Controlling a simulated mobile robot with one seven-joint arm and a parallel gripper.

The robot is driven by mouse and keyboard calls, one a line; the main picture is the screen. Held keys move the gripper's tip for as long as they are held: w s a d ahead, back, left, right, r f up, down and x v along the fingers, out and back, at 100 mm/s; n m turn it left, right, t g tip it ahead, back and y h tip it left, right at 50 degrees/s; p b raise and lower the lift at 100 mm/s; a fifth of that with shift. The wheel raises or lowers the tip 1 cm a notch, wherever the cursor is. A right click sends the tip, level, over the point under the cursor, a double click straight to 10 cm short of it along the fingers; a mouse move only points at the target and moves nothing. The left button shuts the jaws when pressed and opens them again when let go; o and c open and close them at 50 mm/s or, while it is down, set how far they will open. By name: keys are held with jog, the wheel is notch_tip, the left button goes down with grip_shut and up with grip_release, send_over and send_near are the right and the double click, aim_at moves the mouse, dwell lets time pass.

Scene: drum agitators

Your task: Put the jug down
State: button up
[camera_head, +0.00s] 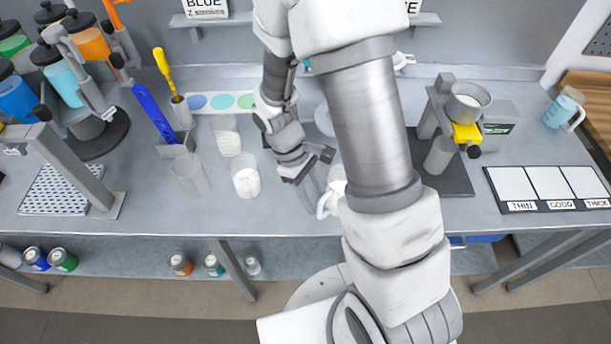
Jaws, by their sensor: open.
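A pale jug (336,178) with a white handle (326,205) stands on the bench near its front edge, partly hidden behind my arm. It looks upright. My gripper (311,169) is open, just left of this jug. Its fingers are close to the jug, but I cannot tell whether they touch it. A second jug (562,108), with light blue contents and a white handle, stands at the far right of the bench.
Clear cups (191,174) and a white-filled cup (246,182) stand left of my gripper. A dark stand with a metal cup (467,101) is to the right. Labelled white panels (548,184) lie at the front right. Bare bench (270,222) shows along the front edge.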

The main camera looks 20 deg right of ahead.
notch_tip(320, 180, up, 18)
jog(key=m+t+y, duration=0.2)
jog(key=m+t, duration=0.1)
jog(key=s+r+m+t+y, duration=0.1)
jog(key=s+r+m+t, duration=0.4)
jog(key=r, duration=0.5)
jog(key=shift+s+t, duration=0.5)
jog(key=shift+s, duration=0.65)
jog(key=shift+r, duration=0.1)
jog(key=shift+f+b, duration=0.7)
jog(key=o, duration=0.3)
jog(key=shift+r, duration=0.1)
